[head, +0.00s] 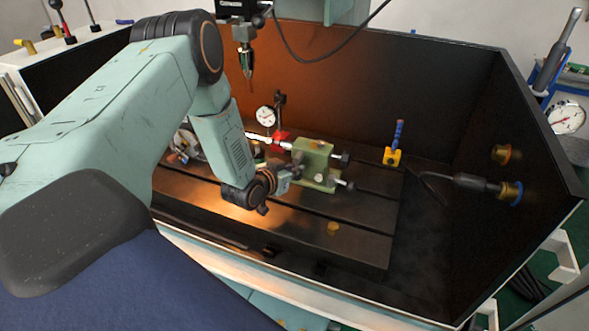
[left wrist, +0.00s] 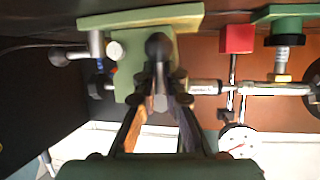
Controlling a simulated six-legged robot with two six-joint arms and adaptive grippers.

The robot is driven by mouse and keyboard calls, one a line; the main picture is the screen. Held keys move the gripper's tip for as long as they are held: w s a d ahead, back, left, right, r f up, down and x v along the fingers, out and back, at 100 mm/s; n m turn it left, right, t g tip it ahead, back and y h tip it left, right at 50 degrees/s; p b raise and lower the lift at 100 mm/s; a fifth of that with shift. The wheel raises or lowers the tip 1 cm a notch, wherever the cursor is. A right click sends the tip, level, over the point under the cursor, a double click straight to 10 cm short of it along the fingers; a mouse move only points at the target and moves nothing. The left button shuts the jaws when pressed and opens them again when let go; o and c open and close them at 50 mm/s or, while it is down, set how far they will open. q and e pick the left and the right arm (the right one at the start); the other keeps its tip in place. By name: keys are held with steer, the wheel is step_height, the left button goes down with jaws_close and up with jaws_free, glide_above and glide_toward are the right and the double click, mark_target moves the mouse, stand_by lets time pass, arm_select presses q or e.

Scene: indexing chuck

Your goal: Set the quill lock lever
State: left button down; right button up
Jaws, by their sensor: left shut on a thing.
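The green tailstock (head: 314,158) stands on the dark slotted table, with black knobs on its right side. My left gripper (head: 293,172) reaches in from the left and is at the tailstock's near left side. In the left wrist view, the quill lock lever (left wrist: 158,46) shows as a dark round knob in front of the pale green tailstock body (left wrist: 128,60). The fingers of my left gripper (left wrist: 160,88) converge on the lever and are shut on it. In the head view the gripper hides the lever. My right gripper is in neither view.
A dial gauge (head: 265,116) on a red-based stand is behind the tailstock. A blue-handled tool in a yellow holder (head: 393,156) stands at the table's back right. A spindle tip (head: 247,75) hangs above. Dark enclosure walls surround the table. The table's front right is mostly clear.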

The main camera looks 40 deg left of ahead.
arm_select(q)
steer(key=c, duration=1.6)
jaws_free()
steer(key=shift+s+f, duration=0.4)
steer(key=shift+f, duration=0.1)
steer(key=shift+o, duration=1.4)
steer(key=shift+w+r, duration=0.1)
steer(key=shift+w, duration=0.05)
steer(key=shift+r, duration=0.1)
steer(key=v, duration=1.2)
steer(key=shift+w, duration=0.1)
